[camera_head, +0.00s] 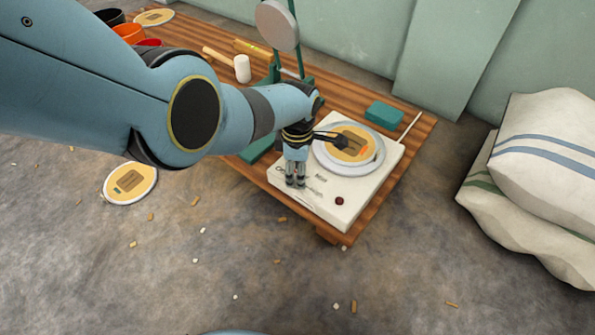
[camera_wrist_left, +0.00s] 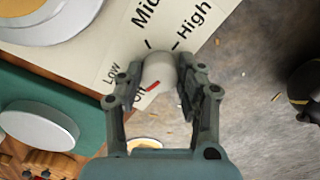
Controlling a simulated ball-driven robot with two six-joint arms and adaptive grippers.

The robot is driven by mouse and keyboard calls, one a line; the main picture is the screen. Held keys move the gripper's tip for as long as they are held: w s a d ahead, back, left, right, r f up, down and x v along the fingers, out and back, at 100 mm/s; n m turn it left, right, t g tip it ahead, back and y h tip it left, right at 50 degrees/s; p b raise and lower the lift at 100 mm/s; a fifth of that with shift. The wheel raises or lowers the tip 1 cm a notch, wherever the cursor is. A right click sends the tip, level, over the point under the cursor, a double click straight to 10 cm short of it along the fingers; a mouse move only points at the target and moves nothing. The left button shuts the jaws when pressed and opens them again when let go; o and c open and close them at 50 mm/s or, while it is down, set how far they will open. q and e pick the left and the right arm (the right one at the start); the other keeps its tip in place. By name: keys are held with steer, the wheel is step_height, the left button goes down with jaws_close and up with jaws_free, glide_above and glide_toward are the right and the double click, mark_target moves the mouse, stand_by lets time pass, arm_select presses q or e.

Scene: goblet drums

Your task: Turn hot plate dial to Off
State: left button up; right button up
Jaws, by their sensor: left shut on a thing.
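The white hot plate (camera_head: 352,197) stands on the slatted wooden table, with a tan disc (camera_head: 338,155) on its round silver plate (camera_head: 378,163). My left gripper (camera_head: 295,184) is at its front left corner, over the dial. In the left wrist view, the jaws (camera_wrist_left: 160,78) are shut around the pale dial (camera_wrist_left: 158,66), one finger on each side. The dial's red mark (camera_wrist_left: 153,86) points down and left, beside the partly hidden "Off" label (camera_wrist_left: 139,95). Low, Mid and High labels also show. The dial is hidden by the gripper in the head view. My right gripper is not in view.
A dark red round spot (camera_head: 339,201) is on the hot plate's front. A teal block (camera_head: 384,115) and a green stand (camera_head: 296,58) are behind it. Pale sacks (camera_head: 545,150) lie at the right. Another tan disc (camera_head: 130,182) is on the littered floor.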

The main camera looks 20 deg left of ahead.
arm_select(q)
steer(key=shift+n, duration=1.3)
steer(key=o, duration=1.1)
steer(key=shift+o, duration=0.2)
steer(key=shift+r, duration=0.15)
step_height(320, 180, up, 12)
steer(key=shift+f, duration=0.2)
